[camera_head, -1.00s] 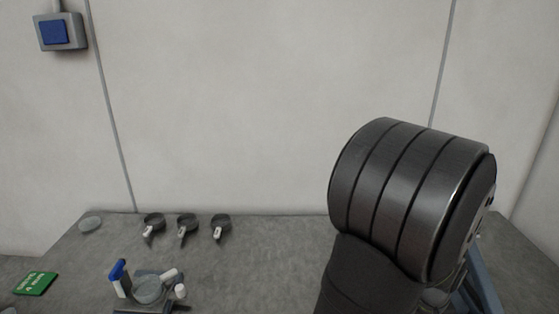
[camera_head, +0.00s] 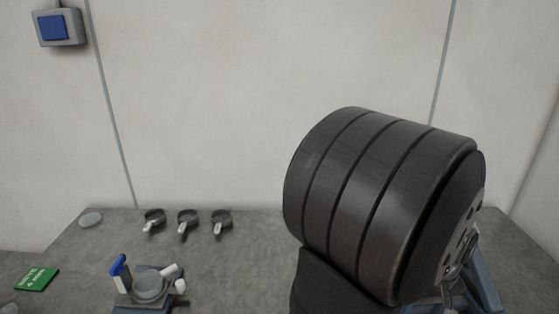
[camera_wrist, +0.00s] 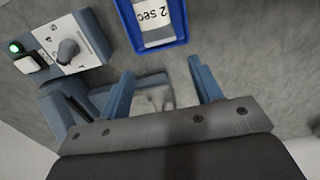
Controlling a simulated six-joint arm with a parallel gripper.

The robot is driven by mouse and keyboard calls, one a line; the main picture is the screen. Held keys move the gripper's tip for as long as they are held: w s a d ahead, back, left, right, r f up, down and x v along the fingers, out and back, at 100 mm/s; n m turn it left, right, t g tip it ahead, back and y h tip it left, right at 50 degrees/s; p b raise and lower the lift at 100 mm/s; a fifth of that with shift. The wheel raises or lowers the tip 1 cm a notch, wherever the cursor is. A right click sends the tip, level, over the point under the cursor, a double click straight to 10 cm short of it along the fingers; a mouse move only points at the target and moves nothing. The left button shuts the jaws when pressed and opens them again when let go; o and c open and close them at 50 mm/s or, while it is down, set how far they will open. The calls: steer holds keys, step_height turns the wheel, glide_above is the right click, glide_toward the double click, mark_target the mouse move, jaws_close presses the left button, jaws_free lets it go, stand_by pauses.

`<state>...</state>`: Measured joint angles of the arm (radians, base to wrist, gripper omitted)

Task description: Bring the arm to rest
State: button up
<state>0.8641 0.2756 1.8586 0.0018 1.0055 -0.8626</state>
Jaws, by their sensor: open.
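My gripper (camera_wrist: 160,68) is open in the wrist view, with its two blue fingers apart and nothing seen held between them. Beyond the fingers is a blue-grey fixture (camera_wrist: 152,80), partly covered by them. In the head view, my large dark arm link fills the right side. The fingers cannot be made out there. A blue part at the lower right edge of the arm is too covered to identify.
The wrist view shows a control box (camera_wrist: 88,33) with a knob and green light, and a blue tray (camera_wrist: 180,38) labelled "2 sec". On the grey table (camera_head: 240,265) are three dark cups (camera_head: 188,217), a small device (camera_head: 148,285) and a green card (camera_head: 37,279).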

step_height(320, 180, down, 10)
steer(key=shift+f, duration=0.1)
step_height(320, 180, up, 5)
steer(key=shift+f, duration=0.1)
steer(key=s+d+r, duration=0.3)
steer(key=s+r, duration=0.4)
steer(key=s, duration=0.4)
steer(key=w+d+r+m, duration=0.3)
steer(key=w+d+m, duration=0.9)
steer(key=m, duration=0.5)
steer(key=shift+w+d+r+m, duration=0.25)
steer(key=shift+w+d+m, duration=0.15)
steer(key=shift+d, duration=0.45)
steer(key=s+a+f+n, duration=0.1)
steer(key=s+a+n, duration=0.6)
steer(key=n, duration=0.2)
steer(key=shift+s+f+n, duration=0.2)
steer(key=shift+f+n, duration=0.05)
steer(key=shift+n, duration=0.05)
